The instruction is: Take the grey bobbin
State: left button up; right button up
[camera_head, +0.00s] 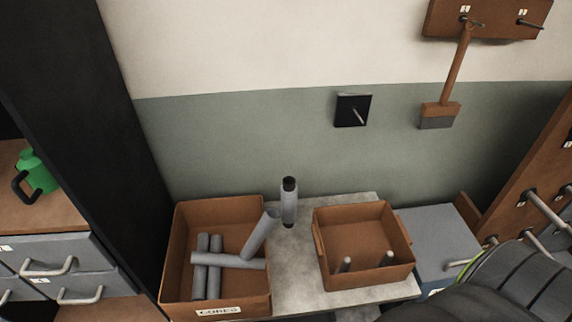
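A grey bobbin (289,203) with a dark top and a dark lower end stands upright on the pale grey bench top (292,275). It is between a brown crate on the left and a smaller brown box on the right. Nothing touches it that I can see. Neither of my grippers is in view, so I cannot see whether they are open or shut.
The left brown crate (178,255), labelled "CORES", holds several grey tubes (214,265); one leans over its right rim towards the bobbin. The right brown box (365,282) has two short grey pegs inside. A dark rounded form blocks the lower right corner.

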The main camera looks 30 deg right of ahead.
aim_at(288, 188)
jog(key=z, duration=1)
